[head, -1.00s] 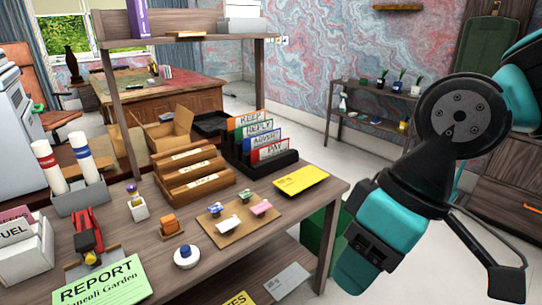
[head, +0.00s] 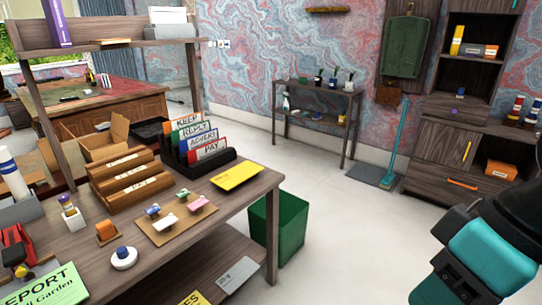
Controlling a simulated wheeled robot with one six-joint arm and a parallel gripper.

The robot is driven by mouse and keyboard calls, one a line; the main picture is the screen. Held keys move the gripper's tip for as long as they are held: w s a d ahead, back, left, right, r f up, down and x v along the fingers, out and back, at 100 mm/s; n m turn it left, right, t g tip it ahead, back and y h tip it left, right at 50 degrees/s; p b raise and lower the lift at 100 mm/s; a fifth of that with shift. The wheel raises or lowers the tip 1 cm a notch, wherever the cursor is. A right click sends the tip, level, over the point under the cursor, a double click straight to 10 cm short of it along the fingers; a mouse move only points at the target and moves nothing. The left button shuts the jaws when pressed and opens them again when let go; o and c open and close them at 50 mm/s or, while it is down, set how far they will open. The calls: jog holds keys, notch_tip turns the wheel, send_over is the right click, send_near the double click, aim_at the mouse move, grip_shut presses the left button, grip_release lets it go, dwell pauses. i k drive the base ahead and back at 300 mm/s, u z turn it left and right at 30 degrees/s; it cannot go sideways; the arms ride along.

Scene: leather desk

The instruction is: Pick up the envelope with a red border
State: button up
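I cannot make out an envelope with a red border for certain. A white envelope-like paper (head: 237,274) lies on the desk's lower shelf, and no red border shows on it. The black sorter (head: 196,166) on the desk holds upright panels marked KEEP, REPLY, ADVERT and PAY; the PAY panel (head: 212,148) is edged in red. Only a teal and black part of my arm shows at the lower right, over the floor and away from the desk. My gripper's fingertips are not visible.
On the wooden desk (head: 220,205) lie a yellow paper (head: 236,176), a board with several stamps (head: 177,219) and a wooden tiered holder (head: 128,180). A green bin (head: 279,228) stands against the desk's right end. The floor (head: 340,235) to the right is open, with cabinets behind.

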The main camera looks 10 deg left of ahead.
aim_at(196, 154)
jog(key=z, duration=0.2)
jog(key=i, duration=1.7)
jog(key=u, duration=0.95)
jog(key=i, duration=0.7)
jog(key=u, duration=1.25)
jog(key=i, duration=0.4)
jog(key=u, duration=0.35)
